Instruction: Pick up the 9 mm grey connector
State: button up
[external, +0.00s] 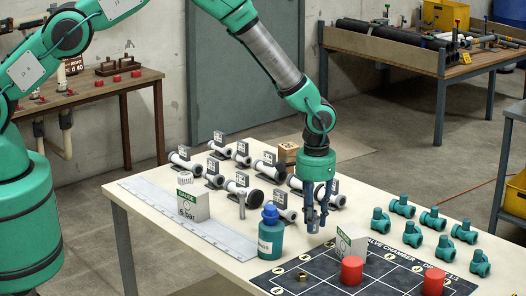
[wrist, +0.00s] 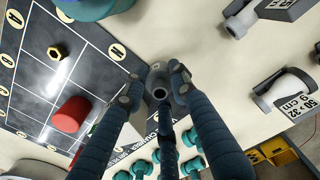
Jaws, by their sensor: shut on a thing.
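My gripper (external: 314,222) points down above the front middle of the table. In the wrist view its blue-grey fingers (wrist: 160,85) close around a small grey piece with a dark round hole, the grey connector (wrist: 160,94). No size can be read on it. In the external view the fingers mostly hide it, and its height above the table is hard to judge. Several white pipe pieces with grey or black ends (external: 240,188) and small tags stand behind and left of my gripper.
A dark gridded mat (external: 318,276) holds a brass nut (external: 302,276) and red caps (external: 351,270). A white box (external: 350,241) stands right of my gripper, a blue-green bottle (external: 270,236) left. Several green valves (external: 433,218) lie to the right. A ruler (external: 170,215) runs along the left.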

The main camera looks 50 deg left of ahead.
jog(key=shift+r, duration=2.9)
